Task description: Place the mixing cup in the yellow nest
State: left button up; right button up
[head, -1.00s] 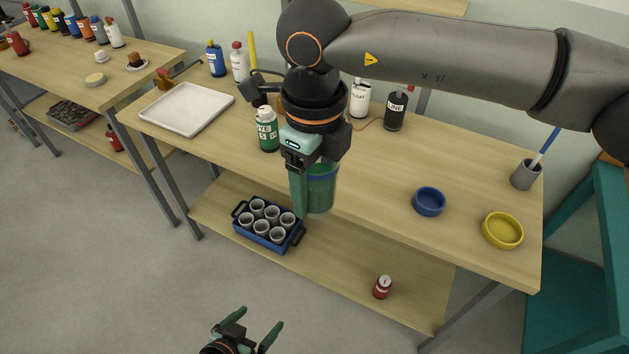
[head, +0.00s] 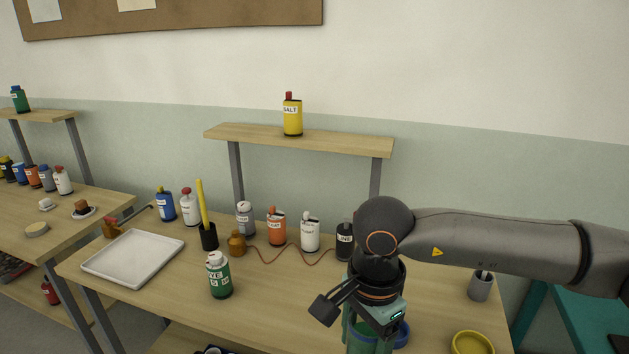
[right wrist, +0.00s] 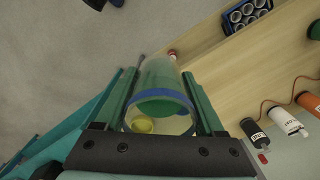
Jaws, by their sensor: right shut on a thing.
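The mixing cup (head: 366,340) is clear with green contents and a blue band. My right gripper (head: 372,347) is shut on it, near the blue nest (head: 402,336), which the gripper partly hides. In the right wrist view the cup (right wrist: 162,78) stands between the two fingers. The yellow nest (head: 473,343) is a round shallow ring on the bench, right of the cup, cut by the lower edge of the head view. A yellow patch shows through the cup in the right wrist view, probably this nest. My left gripper is not in view.
Behind the cup stand a dark bottle (head: 345,242), a white bottle (head: 310,232) and an orange bottle (head: 276,227). A grey pot (head: 480,286) stands right, a green dye bottle (head: 219,275) and white tray (head: 134,257) left. A raised shelf (head: 300,139) carries a yellow salt bottle (head: 292,115).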

jog(key=s+d+f+n, duration=0.1)
jog(key=d+f+n, duration=0.1)
jog(key=d+n, duration=0.3)
jog(key=s+d+f+n, duration=0.2)
jog(key=d+n, duration=0.4)
jog(key=d, duration=0.1)
jog(key=shift+s+d+f, duration=0.25)
jog(key=shift+d+f, duration=0.05)
jog(key=shift+f, duration=0.05)
